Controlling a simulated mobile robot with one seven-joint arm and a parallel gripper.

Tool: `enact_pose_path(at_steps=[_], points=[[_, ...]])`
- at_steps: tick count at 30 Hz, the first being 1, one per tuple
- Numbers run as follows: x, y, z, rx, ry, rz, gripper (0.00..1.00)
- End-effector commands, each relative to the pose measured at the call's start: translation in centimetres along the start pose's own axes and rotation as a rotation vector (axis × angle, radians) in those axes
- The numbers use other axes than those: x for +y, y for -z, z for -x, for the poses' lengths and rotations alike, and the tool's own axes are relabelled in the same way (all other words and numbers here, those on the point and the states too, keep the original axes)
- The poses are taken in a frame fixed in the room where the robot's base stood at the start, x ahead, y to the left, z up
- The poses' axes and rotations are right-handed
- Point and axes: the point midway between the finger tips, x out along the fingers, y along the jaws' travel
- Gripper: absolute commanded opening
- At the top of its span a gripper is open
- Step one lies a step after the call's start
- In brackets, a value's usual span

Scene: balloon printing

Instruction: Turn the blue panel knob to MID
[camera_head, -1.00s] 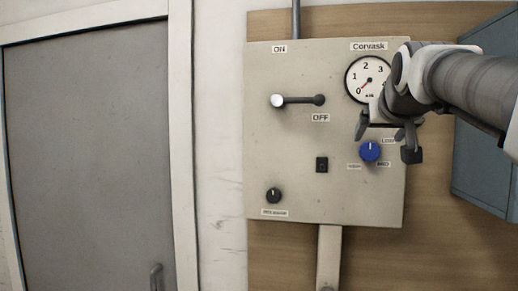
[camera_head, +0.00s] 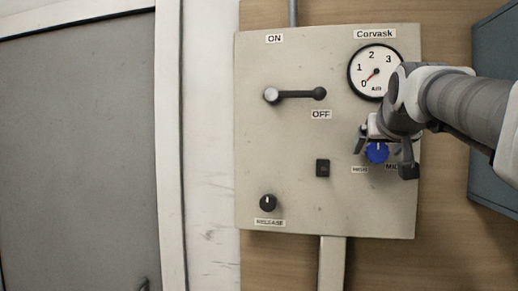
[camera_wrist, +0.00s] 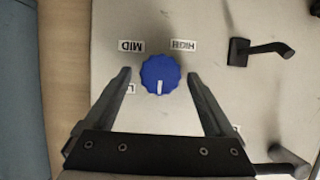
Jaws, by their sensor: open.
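The blue panel knob (camera_head: 377,152) is at the lower right of the panel, its white mark pointing up in the head view. In the wrist view, which shows the panel inverted, the knob (camera_wrist: 160,73) has its mark pointing down. The MID label (camera_wrist: 131,46) and HIGH label (camera_wrist: 183,44) sit above it there; the LOW label (camera_wrist: 130,88) is partly hidden by a finger. My gripper (camera_wrist: 158,75) is open, its fingers either side of the knob with gaps visible. In the head view, my gripper (camera_head: 384,156) partly covers the knob.
The panel (camera_head: 290,190) also carries an air gauge (camera_head: 376,72), a lever (camera_head: 296,95) between ON and OFF labels, a black switch (camera_head: 322,167) and a small RELEASE knob (camera_head: 268,203). A blue-grey box (camera_head: 495,120) stands at the right. A grey door (camera_head: 75,150) is at the left.

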Motion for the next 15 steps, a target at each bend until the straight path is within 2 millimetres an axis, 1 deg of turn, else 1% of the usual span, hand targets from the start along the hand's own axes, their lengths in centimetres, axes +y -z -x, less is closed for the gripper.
enact_pose_path(at_steps=[8, 11, 15], points=[[0.00, -0.03, -0.03, 0.000, 0.000, 0.000, 0.89], [0.00, -0.03, -0.02, 0.000, 0.000, 0.000, 0.73], [0.00, -0.03, -0.02, 0.000, 0.000, 0.000, 0.48]])
